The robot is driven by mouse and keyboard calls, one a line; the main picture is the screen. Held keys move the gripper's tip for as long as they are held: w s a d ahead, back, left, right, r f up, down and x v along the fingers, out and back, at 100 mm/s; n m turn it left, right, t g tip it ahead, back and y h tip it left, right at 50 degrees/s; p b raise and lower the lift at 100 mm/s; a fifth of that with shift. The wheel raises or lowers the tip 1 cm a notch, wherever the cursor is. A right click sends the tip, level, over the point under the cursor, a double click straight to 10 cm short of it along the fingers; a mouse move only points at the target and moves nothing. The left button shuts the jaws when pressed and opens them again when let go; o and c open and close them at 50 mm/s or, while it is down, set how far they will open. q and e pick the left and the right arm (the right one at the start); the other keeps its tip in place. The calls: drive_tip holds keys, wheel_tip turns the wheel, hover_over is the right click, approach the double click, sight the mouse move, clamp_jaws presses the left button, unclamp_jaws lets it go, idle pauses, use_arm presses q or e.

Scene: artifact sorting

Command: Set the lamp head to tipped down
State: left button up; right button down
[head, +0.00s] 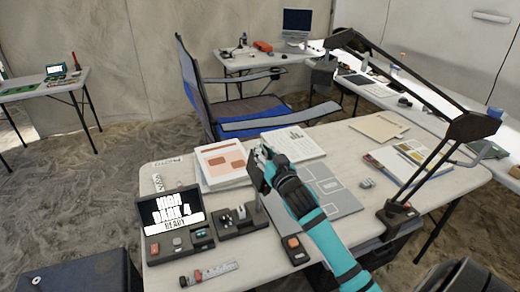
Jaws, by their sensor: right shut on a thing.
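A large black jointed desk lamp stands at the table's right side, its base (398,216) near the front edge. Its arm rises to an elbow (474,126) and runs back to the upper left. The lamp head (322,73) appears to hang at that far end, small and dark. My right gripper (263,168) is over the middle of the table, well apart from that head. It is shut on a small dark piece (256,178), just above a black tray (228,228). The fingers partly hide the piece, so I cannot tell what it is. My left gripper is not in view.
A small screen case (168,213) stands left of the black tray. Papers (222,162), a grey board (332,196) and an orange-topped device (294,246) lie around my right arm. A blue-grey chair (245,100) is behind the table.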

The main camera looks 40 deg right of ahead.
drive_tip(key=shift+s+d+f+m+p, duration=0.15)
drive_tip(key=shift+d+m+p, duration=0.15)
drive_tip(key=shift+d+m, duration=0.25)
drive_tip(key=shift+s+d+f+m+p, duration=0.1)
drive_tip(key=shift+d+m+p, duration=0.2)
drive_tip(key=shift+m, duration=0.35)
drive_tip(key=shift+s+d+f+m+p, duration=0.1)
drive_tip(key=shift+d+f+m+p, duration=0.15)
drive_tip(key=shift+m, duration=0.25)
drive_tip(key=shift+s+d+f+m+p, duration=0.1)
drive_tip(key=shift+d+m+p, duration=0.1)
drive_tip(key=shift+d+m, duration=0.25)
drive_tip(key=c, duration=1.4)
unclamp_jaws()
drive_tip(key=shift+w+f, duration=0.1)
drive_tip(key=v, duration=1.2)
